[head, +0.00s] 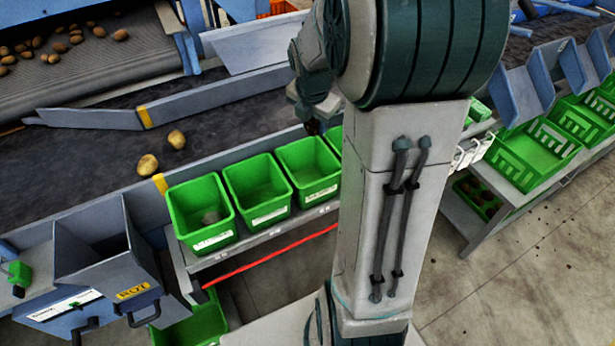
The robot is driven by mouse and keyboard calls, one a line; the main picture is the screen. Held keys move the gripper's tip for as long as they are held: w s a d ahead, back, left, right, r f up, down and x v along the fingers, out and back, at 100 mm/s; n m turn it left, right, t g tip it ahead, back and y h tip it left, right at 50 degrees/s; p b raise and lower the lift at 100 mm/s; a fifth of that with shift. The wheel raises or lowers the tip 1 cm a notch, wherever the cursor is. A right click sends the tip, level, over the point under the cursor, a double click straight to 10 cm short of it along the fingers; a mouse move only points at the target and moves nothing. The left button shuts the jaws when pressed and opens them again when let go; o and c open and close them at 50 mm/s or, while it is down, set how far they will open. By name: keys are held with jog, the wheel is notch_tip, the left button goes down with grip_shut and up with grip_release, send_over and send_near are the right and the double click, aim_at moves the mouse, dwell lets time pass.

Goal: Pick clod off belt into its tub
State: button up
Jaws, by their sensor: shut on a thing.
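My gripper (311,122) hangs at the end of my arm, above the back edge of the green tubs. It is small and dark in this view and partly covered by my own arm. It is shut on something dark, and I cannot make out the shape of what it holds. The dark belt (90,165) runs along the left, behind the tubs. Green tubs stand in a row beside the belt: a left tub (188,204) with a grey lump (211,217) inside, a middle tub (235,190), and a right tub (300,150). Another tub is mostly hidden behind my arm.
Two potatoes (148,163) lie on the belt near the left tub. More potatoes (100,31) lie on the upper belt. A grey deflector bar (215,98) crosses the belt. A grey chute marked ROT (100,260) stands at the lower left. Green crates (535,150) stand at the right.

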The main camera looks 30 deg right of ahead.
aim_at(313, 135)
jog(key=shift+f+b, duration=1.75)
jog(key=shift+f, duration=0.6)
jog(key=o, duration=1.1)
jog(key=shift+r, duration=0.1)
jog(key=v, duration=1.3)
jog(key=shift+s+a+r+p, duration=0.1)
jog(key=shift+s+r+p, duration=0.1)
jog(key=shift+r+p, duration=0.15)
